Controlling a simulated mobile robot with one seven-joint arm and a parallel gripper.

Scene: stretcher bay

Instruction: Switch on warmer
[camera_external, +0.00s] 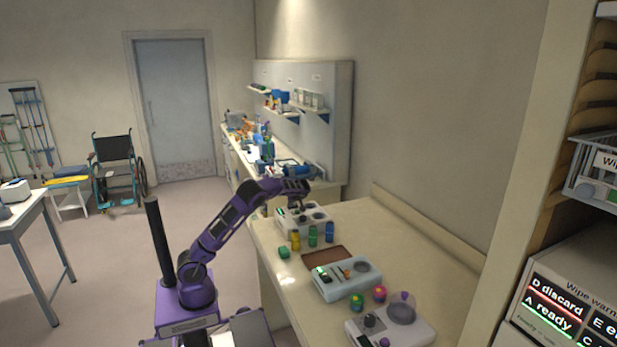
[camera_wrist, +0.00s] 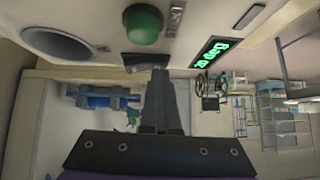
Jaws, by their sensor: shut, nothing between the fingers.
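A white device (camera_external: 316,222) with round wells and a small green display stands at the far end of the near counter. The wrist view shows a device panel close up, with a green dome button (camera_wrist: 143,25), a black rocker switch (camera_wrist: 147,61), a lit green display (camera_wrist: 214,52) and a round grey well (camera_wrist: 58,43). My gripper (camera_external: 297,213) is shut and empty, over that white device. In the wrist view its closed fingers (camera_wrist: 160,74) are right by the rocker switch; contact cannot be told. A unit labelled "Wipe warm…" (camera_external: 597,285) stands at the right edge.
Yellow, green and blue containers (camera_external: 313,236) stand before the device. A brown mat (camera_external: 326,258), a second device (camera_external: 347,283) and a third one (camera_external: 412,331) lie nearer, with small coloured balls (camera_external: 379,293) between. A wheelchair (camera_external: 115,165) stands far left.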

